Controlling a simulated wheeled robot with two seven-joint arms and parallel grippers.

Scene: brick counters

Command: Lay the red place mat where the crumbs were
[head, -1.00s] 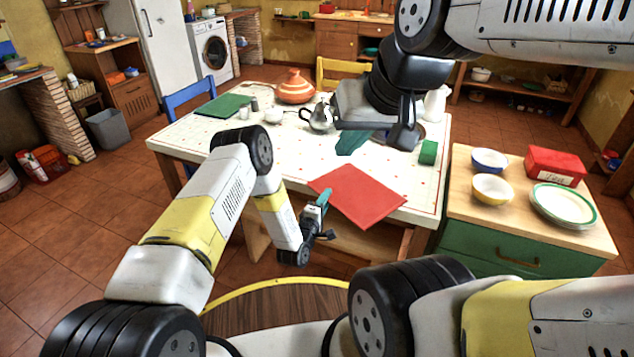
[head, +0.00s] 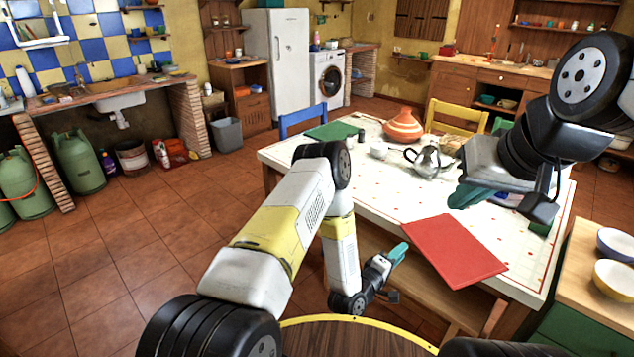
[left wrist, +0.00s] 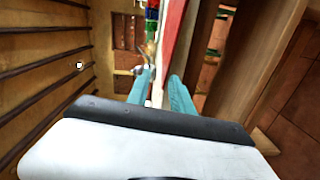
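The red place mat (head: 455,251) lies flat at the front edge of the white table (head: 380,192), by its near corner. In the left wrist view the mat (left wrist: 173,30) is a thin red strip ahead, seen nearly edge-on. My left gripper (head: 398,252) is just off the front edge, to the left of the mat and apart from it. Its teal fingers (left wrist: 163,88) are spread with nothing held between them. My right gripper (head: 474,196) hangs over the table behind the mat. Its teal fingers overlap, so their gap is hidden. I see no crumbs.
A teapot (head: 427,160), an orange tagine (head: 403,125) and a green mat (head: 330,131) are on the table's far part. A bench (head: 425,290) stands below the front edge. A cabinet with bowls (head: 615,275) is at the right.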

